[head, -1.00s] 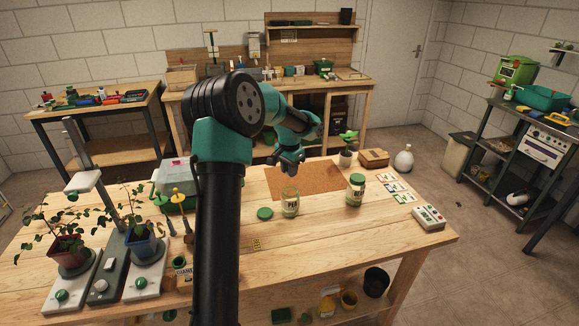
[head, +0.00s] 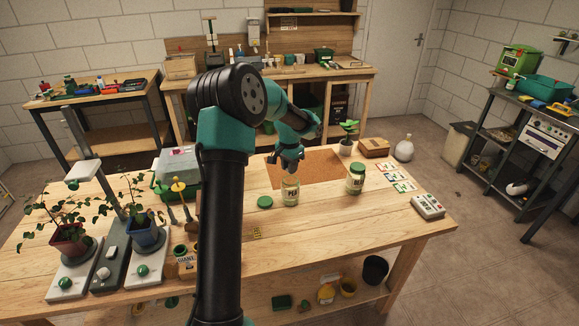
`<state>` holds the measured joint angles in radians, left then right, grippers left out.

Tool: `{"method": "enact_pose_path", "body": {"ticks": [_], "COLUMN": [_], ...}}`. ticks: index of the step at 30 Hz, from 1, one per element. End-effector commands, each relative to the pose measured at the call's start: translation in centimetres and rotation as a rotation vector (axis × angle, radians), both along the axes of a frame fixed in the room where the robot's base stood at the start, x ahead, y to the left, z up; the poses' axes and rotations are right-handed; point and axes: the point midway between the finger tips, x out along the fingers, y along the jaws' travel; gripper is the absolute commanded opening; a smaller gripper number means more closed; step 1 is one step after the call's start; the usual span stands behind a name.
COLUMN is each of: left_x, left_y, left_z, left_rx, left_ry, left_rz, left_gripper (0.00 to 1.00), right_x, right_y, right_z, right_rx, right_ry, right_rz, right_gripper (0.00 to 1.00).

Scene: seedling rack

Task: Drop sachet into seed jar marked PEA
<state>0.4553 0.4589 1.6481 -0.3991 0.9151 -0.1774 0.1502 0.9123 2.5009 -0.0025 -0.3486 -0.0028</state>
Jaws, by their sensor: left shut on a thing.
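An open glass jar (head: 290,194) with a pale label stands on the bench near the cork mat; its marking is too small to read. Its green lid (head: 265,202) appears to lie on the wood to its left. A second jar (head: 356,181) to the right has its green lid on. My left gripper (head: 290,168) points down just above the open jar's mouth. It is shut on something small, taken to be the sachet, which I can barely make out. My right gripper is out of view.
Several seed packets (head: 397,176) lie at the right, near a white-and-grey device (head: 428,206). A potted seedling (head: 347,144) and a wooden box (head: 374,147) stand behind the closed jar. Potted plants on stands (head: 70,238) fill the left. The bench front is mostly clear.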

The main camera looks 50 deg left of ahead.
Motion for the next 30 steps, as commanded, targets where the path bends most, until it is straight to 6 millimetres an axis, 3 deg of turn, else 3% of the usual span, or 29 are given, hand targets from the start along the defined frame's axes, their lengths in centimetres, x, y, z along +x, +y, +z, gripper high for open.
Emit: {"method": "enact_pose_path", "body": {"ticks": [30], "left_x": [-0.05], "left_y": [-0.01], "left_z": [-0.88], "left_rx": [0.0], "left_ry": [0.0], "left_rz": [0.0], "left_gripper": [0.02], "right_x": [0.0], "right_y": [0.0], "right_z": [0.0], "right_rx": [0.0], "right_ry": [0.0], "right_rz": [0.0], "right_gripper": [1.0]}}
